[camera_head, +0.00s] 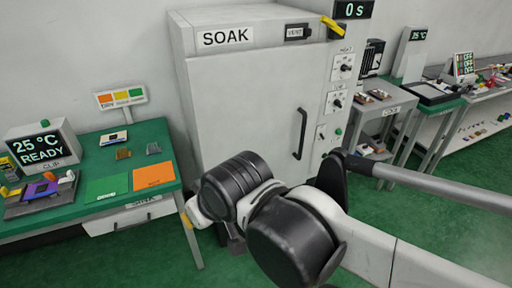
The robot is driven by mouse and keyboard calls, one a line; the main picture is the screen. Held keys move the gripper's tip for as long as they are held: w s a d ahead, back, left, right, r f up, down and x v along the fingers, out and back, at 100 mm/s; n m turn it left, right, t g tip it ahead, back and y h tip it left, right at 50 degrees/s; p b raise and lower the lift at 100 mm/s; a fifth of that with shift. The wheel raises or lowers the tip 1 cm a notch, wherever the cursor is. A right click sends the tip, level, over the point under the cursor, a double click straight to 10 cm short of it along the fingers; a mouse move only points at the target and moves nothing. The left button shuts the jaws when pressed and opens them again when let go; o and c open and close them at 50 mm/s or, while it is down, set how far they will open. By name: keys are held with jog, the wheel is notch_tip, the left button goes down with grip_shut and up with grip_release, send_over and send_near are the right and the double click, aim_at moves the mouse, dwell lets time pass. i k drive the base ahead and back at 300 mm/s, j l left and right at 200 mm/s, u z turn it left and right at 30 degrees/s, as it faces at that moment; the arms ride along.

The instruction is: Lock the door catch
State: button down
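The grey SOAK cabinet (186,40) stands against the wall with its flat door (240,100) looking closed. A black bar handle (300,134) is upright near the door's right edge. A yellow lever (332,25) sits at the cabinet's top right, beside a VENT label (297,32), and slants down to the right. I cannot tell whether this lever is the door catch; no part is labelled as a catch. My arm crosses the lower middle and covers the cabinet's lower front. My gripper's fingers do not show.
A green-topped table (85,160) with coloured mats and a READY display (42,146) stands at left. Knobs (337,103) line the cabinet's right panel. Small grey tables (385,105) stand at right. Green floor shows at lower right.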

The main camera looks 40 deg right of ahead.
aim_at(330, 23)
jog(key=z, duration=1.8)
